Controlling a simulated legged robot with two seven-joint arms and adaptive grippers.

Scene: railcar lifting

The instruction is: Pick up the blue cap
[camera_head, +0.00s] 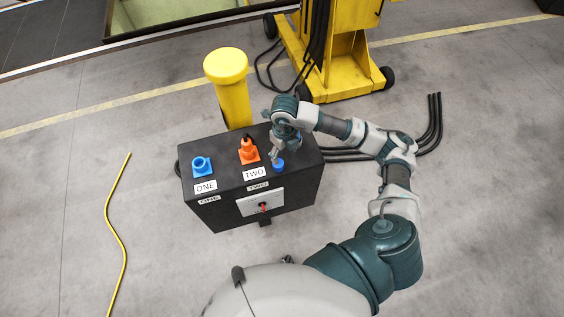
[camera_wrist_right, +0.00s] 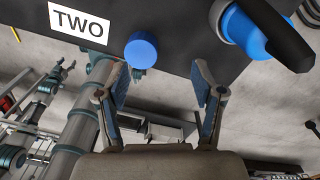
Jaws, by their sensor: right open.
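The blue cap (camera_head: 279,166) is a small round piece on top of the black box, near its front edge, right of the TWO label. In the wrist view the blue cap (camera_wrist_right: 141,50) is up ahead of the fingers, left of centre. My right gripper (camera_head: 274,154) hangs over the box close to the cap. In the wrist view my right gripper (camera_wrist_right: 161,78) is open, its two fingers apart with nothing held between them. My left gripper is not in view.
The black box (camera_head: 222,219) carries a blue socket (camera_head: 202,166) at ONE and an orange connector (camera_head: 248,152) at TWO. A blue connector with a black plug (camera_wrist_right: 246,32) is right of the cap. A yellow post (camera_head: 235,104) stands behind; black cables (camera_head: 434,120) lie right.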

